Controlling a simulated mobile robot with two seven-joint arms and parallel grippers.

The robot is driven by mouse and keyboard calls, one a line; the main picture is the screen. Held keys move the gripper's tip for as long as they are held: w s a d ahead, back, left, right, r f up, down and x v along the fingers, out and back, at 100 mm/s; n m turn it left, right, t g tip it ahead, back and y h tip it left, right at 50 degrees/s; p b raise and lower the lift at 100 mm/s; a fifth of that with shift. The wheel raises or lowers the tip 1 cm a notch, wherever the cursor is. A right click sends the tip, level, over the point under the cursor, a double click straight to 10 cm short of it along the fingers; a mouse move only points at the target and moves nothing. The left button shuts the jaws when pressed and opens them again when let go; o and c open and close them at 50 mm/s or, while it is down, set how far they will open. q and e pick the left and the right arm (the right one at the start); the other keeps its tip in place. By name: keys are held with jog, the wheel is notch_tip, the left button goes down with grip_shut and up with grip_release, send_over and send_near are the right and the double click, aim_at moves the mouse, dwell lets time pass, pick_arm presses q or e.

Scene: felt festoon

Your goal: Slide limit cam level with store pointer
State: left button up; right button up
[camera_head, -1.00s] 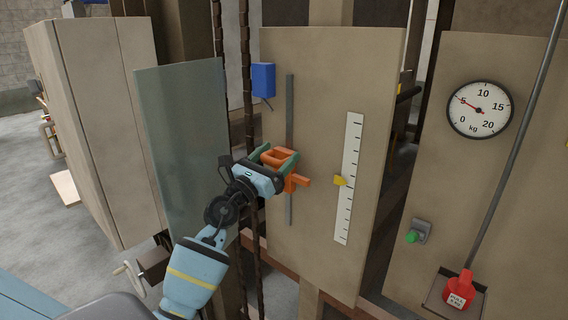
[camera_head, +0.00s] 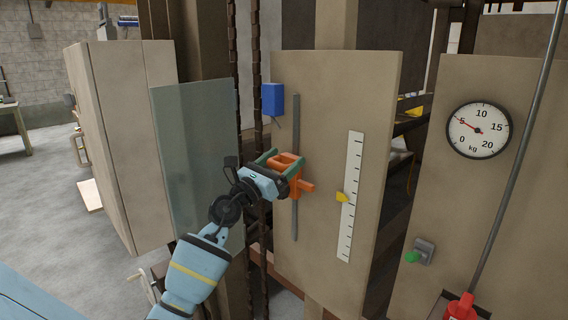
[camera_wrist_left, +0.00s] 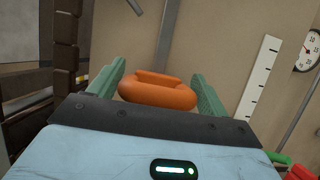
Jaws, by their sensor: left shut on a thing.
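The orange limit cam (camera_head: 306,187) sits on a grey vertical rail (camera_head: 296,120) on the beige panel. Its tip points right. The yellow store pointer (camera_head: 342,197) is on the white scale (camera_head: 355,155) to the right; the cam's tip appears slightly higher than it in the head view. My left gripper (camera_head: 282,162) is shut on the cam, with its green fingers on either side of the orange loop. The loop also shows between the fingers in the left wrist view (camera_wrist_left: 158,93). My right gripper is not in view.
A blue box (camera_head: 272,100) is mounted left of the rail's top. On the right panel are a kg dial (camera_head: 479,130), a green knob (camera_head: 413,256) and a red handle (camera_head: 460,306).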

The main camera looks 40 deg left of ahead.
pick_arm(q)
jog(key=shift+r, duration=0.1)
jog(key=o, duration=1.4)
jog(key=shift+c, duration=0.2)
jog(key=shift+s, duration=0.1)
jog(key=shift+s+f, duration=0.2)
jog(key=shift+f, duration=0.1)
jog(key=b+v, duration=0.1)
jog(key=v, duration=0.6)
jog(key=shift+s+r, duration=0.1)
jog(key=shift+r, duration=0.05)
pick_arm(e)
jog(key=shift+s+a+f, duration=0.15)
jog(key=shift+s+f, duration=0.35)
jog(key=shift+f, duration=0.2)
pick_arm(q)
jog(key=shift+a, duration=0.1)
